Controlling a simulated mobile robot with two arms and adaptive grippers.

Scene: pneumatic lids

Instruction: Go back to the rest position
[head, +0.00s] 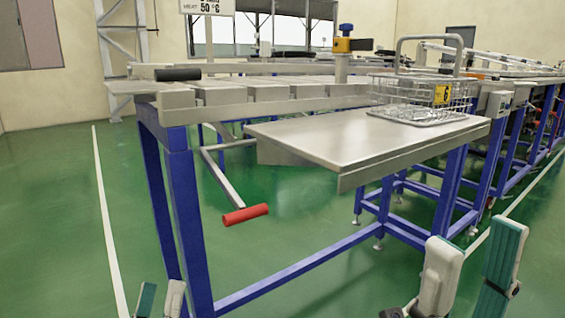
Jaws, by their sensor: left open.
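My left gripper (160,298) shows at the bottom left edge of the head view, its teal and pale fingertips apart with nothing between them. My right gripper (473,258) shows at the bottom right, its two fingers upright and well apart, with green floor between them. Both grippers are in front of the workstation and touch nothing that I can see. The rest of both arms is out of view.
A grey shelf (330,140) juts toward me from a blue-legged conveyor frame (178,190). A wire basket (425,100) with a yellow tag stands on it. A red-handled lever (245,214) hangs below. A black handle (178,74) sticks out above. Green floor at left is clear.

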